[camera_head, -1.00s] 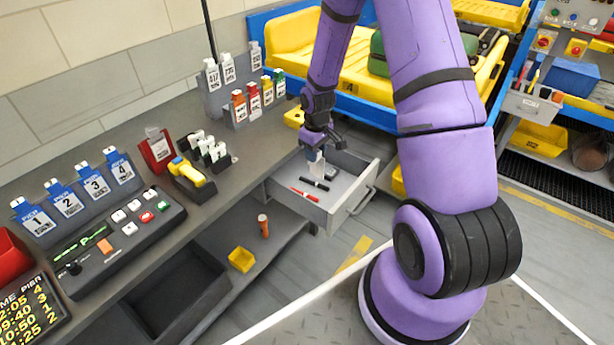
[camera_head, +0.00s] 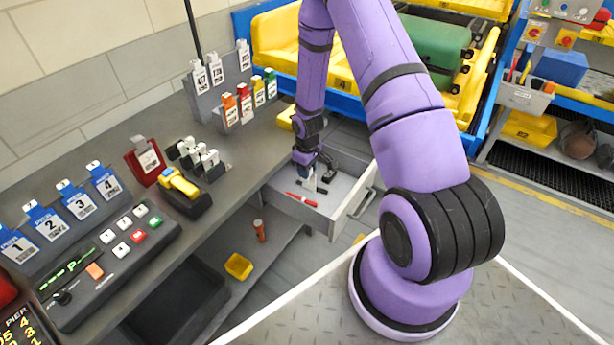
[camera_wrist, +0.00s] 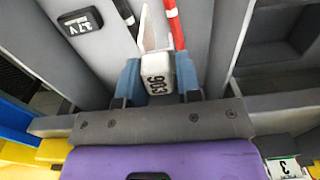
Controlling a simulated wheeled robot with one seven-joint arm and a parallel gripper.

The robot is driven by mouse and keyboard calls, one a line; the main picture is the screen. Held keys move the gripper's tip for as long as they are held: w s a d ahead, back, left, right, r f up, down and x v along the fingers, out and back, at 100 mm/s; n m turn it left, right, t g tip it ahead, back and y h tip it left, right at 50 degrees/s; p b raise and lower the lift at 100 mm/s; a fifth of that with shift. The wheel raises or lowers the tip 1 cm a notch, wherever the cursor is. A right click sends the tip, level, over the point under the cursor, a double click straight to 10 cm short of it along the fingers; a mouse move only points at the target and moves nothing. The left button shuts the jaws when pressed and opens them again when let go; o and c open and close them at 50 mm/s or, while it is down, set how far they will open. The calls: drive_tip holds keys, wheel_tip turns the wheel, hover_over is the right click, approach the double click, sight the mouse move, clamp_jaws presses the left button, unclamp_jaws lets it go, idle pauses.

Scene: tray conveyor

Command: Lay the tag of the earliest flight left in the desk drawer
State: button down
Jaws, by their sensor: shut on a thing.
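My gripper (camera_head: 306,166) is shut on a white tag and is down inside the open desk drawer (camera_head: 343,214). In the wrist view the white tag (camera_wrist: 158,74), printed 903, sits between the two blue fingers (camera_wrist: 159,82), with a pale strip rising from it. In the head view the tag (camera_head: 311,183) is small and partly hidden by the fingers. Whether it touches the drawer floor I cannot tell. A red pen (camera_head: 300,199) and a dark pen lie in the drawer near it. A small black labelled object (camera_wrist: 80,20) lies beside it.
White tags (camera_head: 215,68) stand in a rack at the back of the desk, with coloured tags (camera_head: 245,103) in front. Numbered blue holders (camera_head: 78,200), a button panel (camera_head: 115,245) and a yellow scanner-like tool (camera_head: 180,184) are on the desk. A departure board (camera_head: 22,325) is partly cut off at lower left.

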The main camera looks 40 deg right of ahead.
drive_tip(key=shift+f, duration=1.7)
drive_tip(key=c, duration=0.8)
unclamp_jaws()
drive_tip(key=shift+f, duration=0.1)
